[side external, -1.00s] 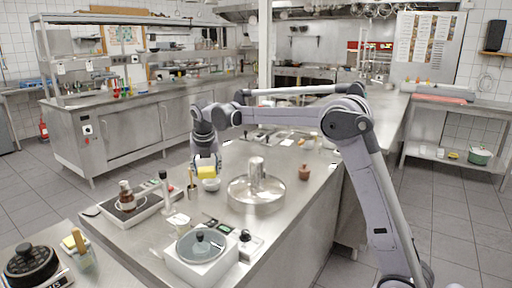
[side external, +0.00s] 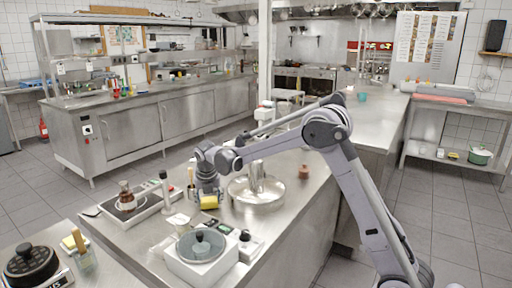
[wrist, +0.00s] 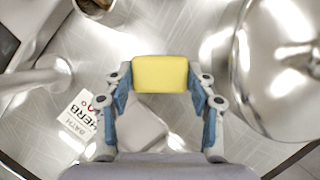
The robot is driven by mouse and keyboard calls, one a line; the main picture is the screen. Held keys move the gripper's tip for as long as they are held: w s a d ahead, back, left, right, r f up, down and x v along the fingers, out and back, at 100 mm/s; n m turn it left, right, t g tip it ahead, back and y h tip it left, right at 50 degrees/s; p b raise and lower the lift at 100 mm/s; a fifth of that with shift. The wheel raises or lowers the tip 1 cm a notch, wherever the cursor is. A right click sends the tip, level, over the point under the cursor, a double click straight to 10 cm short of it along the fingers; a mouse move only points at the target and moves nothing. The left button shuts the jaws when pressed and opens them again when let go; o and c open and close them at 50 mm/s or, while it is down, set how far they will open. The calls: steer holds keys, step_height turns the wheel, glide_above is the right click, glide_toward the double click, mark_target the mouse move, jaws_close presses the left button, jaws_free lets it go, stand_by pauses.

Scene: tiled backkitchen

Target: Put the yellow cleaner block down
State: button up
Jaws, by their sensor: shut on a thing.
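The yellow cleaner block (side external: 209,202) is held in my gripper (side external: 208,194), low over the steel counter (side external: 225,222) in the side view. In the wrist view the yellow block (wrist: 160,74) sits between the two blue-padded fingers of my gripper (wrist: 160,80), which are shut on its sides. I cannot tell whether the block's underside touches the counter.
A round steel pan (side external: 258,200) stands just right of the block. A scale with a brown bottle (side external: 126,196) lies left. A labelled "HERB BATH" container (wrist: 78,120) is near the left finger. A white appliance with a round grey lid (side external: 201,246) stands in front.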

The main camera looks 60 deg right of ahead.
steer(key=shift+f, duration=0.15)
steer(key=o, duration=1.2)
steer(key=v, duration=1.2)
steer(key=s+a+r+m+t+y, duration=0.1)
steer(key=s+a+m, duration=0.2)
steer(key=s+m, duration=0.3)
steer(key=s+a+r+m+t, duration=0.1)
steer(key=s+a+r+m, duration=0.15)
steer(key=s+m, duration=0.4)
steer(key=s+a+f+m+t+y, duration=0.1)
steer(key=s+a+f+m, duration=0.1)
steer(key=s+m, duration=0.4)
steer(key=s+a+f+m+t+y, duration=0.1)
steer(key=s+a+f+m, duration=0.1)
steer(key=s+f+m, duration=0.3)
steer(key=s+m, duration=0.2)
steer(key=m, duration=0.1)
steer(key=shift+s+a, duration=0.25)
steer(key=shift+a, duration=0.15)
steer(key=shift+f+m, duration=0.1)
steer(key=shift+m, duration=0.15)
